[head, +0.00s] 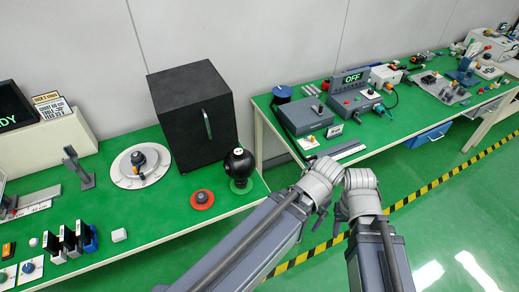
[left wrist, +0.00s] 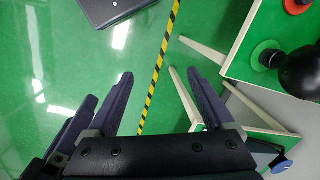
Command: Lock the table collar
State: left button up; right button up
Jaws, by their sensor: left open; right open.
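A round white disc (head: 128,170) lies on the left green table. A dark round part (head: 139,158) with a small orange piece sits at its middle; it looks like the table collar, but its lock state is too small to tell. My left gripper (left wrist: 160,74) is open and empty above the floor in the left wrist view. My right gripper (head: 338,219) hangs small and dark beside my right wrist in the head view, away from the disc; it is open with nothing seen in it. Both arms are right of the left table.
Bare table lies in front. A second table (head: 384,137) carries several devices.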

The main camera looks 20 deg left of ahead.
aim_at(135, 170)
jog(key=u, duration=2.05)
jog(key=i+l+z, duration=0.35)
jog(key=l, duration=0.2)
jog(key=k, duration=0.05)
